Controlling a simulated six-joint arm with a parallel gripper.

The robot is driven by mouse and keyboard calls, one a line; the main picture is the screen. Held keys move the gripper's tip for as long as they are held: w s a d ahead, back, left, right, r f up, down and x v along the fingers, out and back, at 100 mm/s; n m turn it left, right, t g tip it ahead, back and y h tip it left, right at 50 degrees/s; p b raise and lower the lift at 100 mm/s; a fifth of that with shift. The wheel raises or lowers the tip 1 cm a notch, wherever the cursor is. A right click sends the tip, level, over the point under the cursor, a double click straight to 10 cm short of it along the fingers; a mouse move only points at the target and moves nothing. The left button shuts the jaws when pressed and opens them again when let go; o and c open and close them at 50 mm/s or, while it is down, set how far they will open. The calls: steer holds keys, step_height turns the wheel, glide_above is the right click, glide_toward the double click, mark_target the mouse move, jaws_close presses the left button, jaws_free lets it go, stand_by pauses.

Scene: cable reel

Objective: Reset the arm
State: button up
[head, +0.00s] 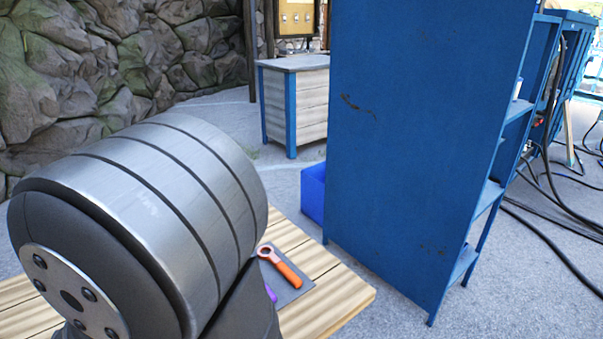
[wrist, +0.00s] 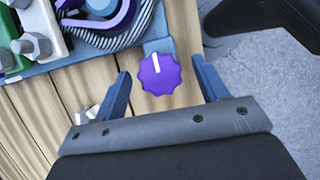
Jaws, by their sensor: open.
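My gripper (wrist: 160,67) shows in the wrist view with its two blue fingers wide apart. A purple scalloped knob (wrist: 160,75) with a white mark lies in line with the gap between the fingers; no finger touches it visibly. Beyond it is a reel-like part (wrist: 120,30) with a purple ring and dark coiled cable, cut off by the top edge. In the head view a large metal arm link, mine, fills the left side and hides much of the table. My gripper is not seen there.
A wooden table (head: 345,298) bears an orange ring-ended tool (head: 281,265) on a dark mat (head: 293,290). A blue shelf unit (head: 410,120) stands close behind. Green and white bolted parts (wrist: 38,45) are at the wrist view's upper left. Black cables (head: 555,235) trail on the floor.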

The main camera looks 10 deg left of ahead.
steer(key=v, duration=1.8)
steer(key=x, duration=1.8)
steer(key=m+g, duration=0.1)
steer(key=m, duration=0.2)
steer(key=shift+w+a+m+h, duration=0.1)
steer(key=shift+m+h, duration=0.2)
steer(key=shift+h, duration=0.1)
steer(key=m+g, duration=0.1)
steer(key=m, duration=0.1)
steer(key=m+g, duration=0.1)
steer(key=m, duration=0.2)
steer(key=shift+w+h, duration=0.15)
steer(key=shift+h, duration=0.25)
steer(key=m+g, duration=0.2)
steer(key=m, duration=0.3)
steer(key=shift+w, duration=0.1)
steer(key=m, duration=0.2)
steer(key=m+g+y, duration=0.1)
steer(key=m, duration=0.1)
steer(key=shift+w+m+g, duration=0.1)
steer(key=shift+m+g, duration=0.2)
steer(key=shift+m, duration=0.1)
